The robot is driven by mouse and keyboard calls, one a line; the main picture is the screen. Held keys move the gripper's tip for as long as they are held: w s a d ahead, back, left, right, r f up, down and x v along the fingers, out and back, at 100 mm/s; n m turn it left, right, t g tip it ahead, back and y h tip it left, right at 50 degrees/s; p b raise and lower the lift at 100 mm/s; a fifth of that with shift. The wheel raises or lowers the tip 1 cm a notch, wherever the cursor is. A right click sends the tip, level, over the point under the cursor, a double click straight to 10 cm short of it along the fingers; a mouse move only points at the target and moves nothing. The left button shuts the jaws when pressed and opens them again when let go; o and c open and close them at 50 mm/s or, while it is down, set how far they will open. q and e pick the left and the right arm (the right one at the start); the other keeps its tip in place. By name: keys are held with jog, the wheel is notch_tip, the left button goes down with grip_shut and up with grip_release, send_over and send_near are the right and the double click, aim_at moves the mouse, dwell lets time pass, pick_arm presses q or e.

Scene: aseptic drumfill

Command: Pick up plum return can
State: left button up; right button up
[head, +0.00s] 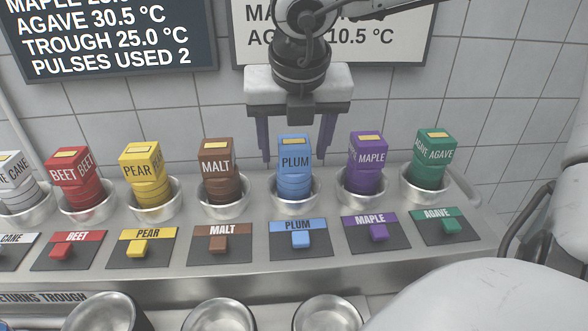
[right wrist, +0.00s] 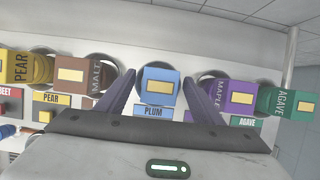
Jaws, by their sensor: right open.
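The plum can (head: 294,165) is light blue with a square top labelled PLUM. It stands upright in its round metal cup, between the brown malt can (head: 217,170) and the purple maple can (head: 366,163). My right gripper (head: 296,158) is above and behind it in the head view, pointing down, its two purple fingers apart. In the right wrist view the plum can (right wrist: 159,86) shows between the open fingers (right wrist: 160,90), which hold nothing. Whether the fingers reach down beside the can is hard to tell. My left gripper is not in view.
Pear (head: 147,173), beet (head: 74,180) and cane (head: 16,182) cans stand to the left, the agave can (head: 432,158) to the right. Labelled buttons, including a blue plum button (head: 301,239), line the front. Empty metal cups (head: 218,316) stand nearer.

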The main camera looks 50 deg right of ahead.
grip_shut()
jog(key=shift+r, duration=0.1)
jog(key=shift+r, duration=0.1)
